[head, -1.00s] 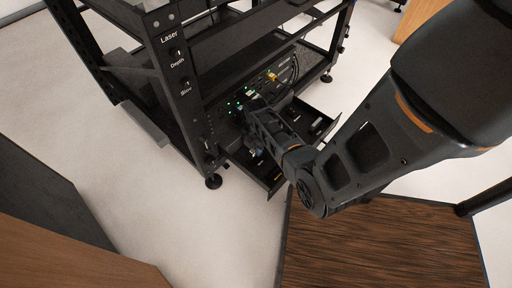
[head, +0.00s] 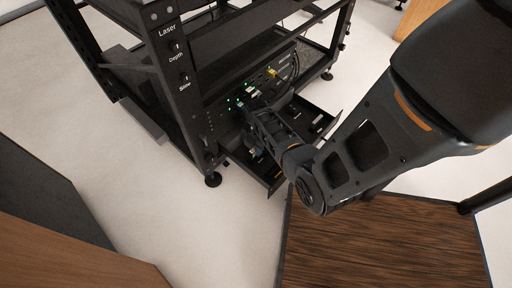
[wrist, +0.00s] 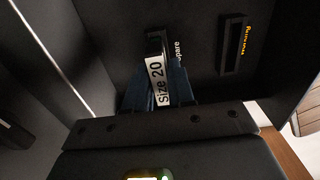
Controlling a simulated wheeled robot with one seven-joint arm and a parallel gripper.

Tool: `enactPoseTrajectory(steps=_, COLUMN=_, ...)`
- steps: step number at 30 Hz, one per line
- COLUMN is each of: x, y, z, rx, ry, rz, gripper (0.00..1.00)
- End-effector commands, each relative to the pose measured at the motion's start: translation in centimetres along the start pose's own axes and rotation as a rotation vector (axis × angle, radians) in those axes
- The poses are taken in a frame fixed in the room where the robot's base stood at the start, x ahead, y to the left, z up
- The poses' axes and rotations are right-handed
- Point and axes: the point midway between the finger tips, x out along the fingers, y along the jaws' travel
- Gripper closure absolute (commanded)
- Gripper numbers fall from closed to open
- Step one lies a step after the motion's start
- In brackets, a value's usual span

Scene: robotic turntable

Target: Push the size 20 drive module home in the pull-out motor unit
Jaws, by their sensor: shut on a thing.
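The size 20 drive module (wrist: 157,80) shows in the wrist view by its white "Size 20" label, upright in the picture's middle. My gripper (wrist: 160,97) is shut on it, with dark blue-grey fingers on either side of the label. The module lines up with a dark slot (wrist: 154,42) that has partly hidden lettering beside it. How deep the module sits in it cannot be told. The pull-out motor unit (head: 270,180) is an open black drawer low in the rack. In the head view my arm hides the gripper and module.
Another slot (wrist: 233,44) with yellow lettering lies to the right in the wrist view. The drawer walls rise close on both sides. A black rack (head: 184,90) with cables and green lights stands behind the drawer. A wood-topped table (head: 380,245) stands in front; pale floor is free to the left.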

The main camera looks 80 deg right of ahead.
Motion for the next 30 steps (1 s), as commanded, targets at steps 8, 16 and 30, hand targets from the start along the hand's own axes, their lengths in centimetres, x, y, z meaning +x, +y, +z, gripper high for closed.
enactPoseTrajectory(steps=8, x=0.7, y=0.0, z=0.0, rx=0.000, ry=0.000, rz=0.000, gripper=1.00)
enactPoseTrajectory(steps=16, x=1.3, y=0.0, z=0.0, rx=0.000, ry=0.000, rz=0.000, gripper=1.00)
enactPoseTrajectory(steps=30, x=1.3, y=0.0, z=0.0, rx=0.000, ry=0.000, rz=0.000, gripper=0.47)
